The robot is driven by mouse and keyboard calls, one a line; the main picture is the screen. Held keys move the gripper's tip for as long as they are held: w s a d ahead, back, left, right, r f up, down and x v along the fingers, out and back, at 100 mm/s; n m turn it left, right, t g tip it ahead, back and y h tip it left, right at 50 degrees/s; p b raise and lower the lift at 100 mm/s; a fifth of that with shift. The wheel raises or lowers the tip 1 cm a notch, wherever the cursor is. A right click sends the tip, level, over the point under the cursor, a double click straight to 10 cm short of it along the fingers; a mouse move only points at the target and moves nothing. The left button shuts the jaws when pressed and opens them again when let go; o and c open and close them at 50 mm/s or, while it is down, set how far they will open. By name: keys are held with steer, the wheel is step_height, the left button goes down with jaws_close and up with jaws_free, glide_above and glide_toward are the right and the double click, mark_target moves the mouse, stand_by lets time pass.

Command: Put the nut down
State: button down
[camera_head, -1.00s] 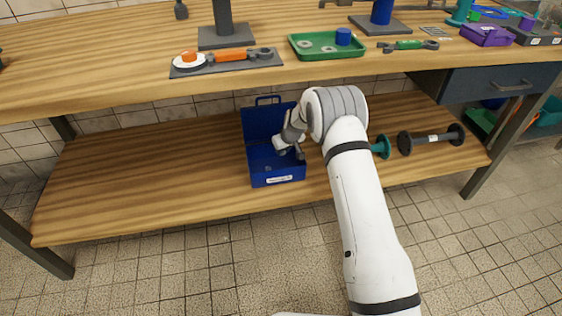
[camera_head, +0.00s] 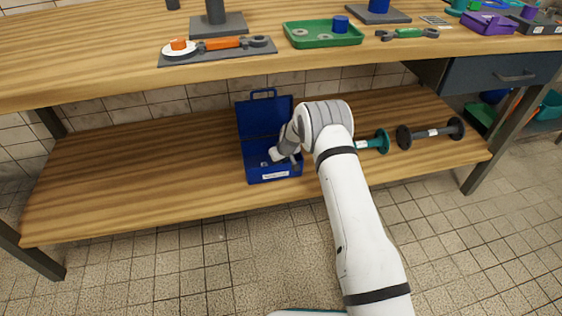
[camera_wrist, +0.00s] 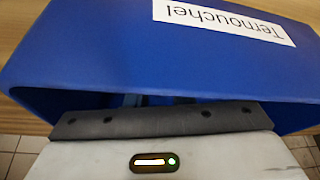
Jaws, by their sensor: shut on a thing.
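An open blue toolbox (camera_head: 272,177) stands on the lower wooden shelf with its lid raised at the back. My gripper (camera_head: 272,158) reaches down into it from the right and is shut on the nut. The nut itself cannot be made out; the gripper and the box walls hide it. In the wrist view the toolbox's blue wall (camera_wrist: 110,50) with a white label fills the picture. The grey edge of my gripper body shows below it, and the fingertips are out of sight.
A teal spool-like part (camera_head: 375,143) and a dark one (camera_head: 432,133) lie on the shelf to the right. The shelf left of the toolbox is clear.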

steer(key=shift+f, duration=0.15)
steer(key=c, duration=1.3)
jaws_free()
steer(key=shift+o, duration=0.2)
steer(key=shift+r, duration=0.3)
steer(key=p+v, duration=0.3)
steer(key=v, duration=0.8)
steer(key=shift+r, duration=0.35)
steer(key=shift+s+d, duration=0.15)
steer(key=shift+d, duration=0.05)
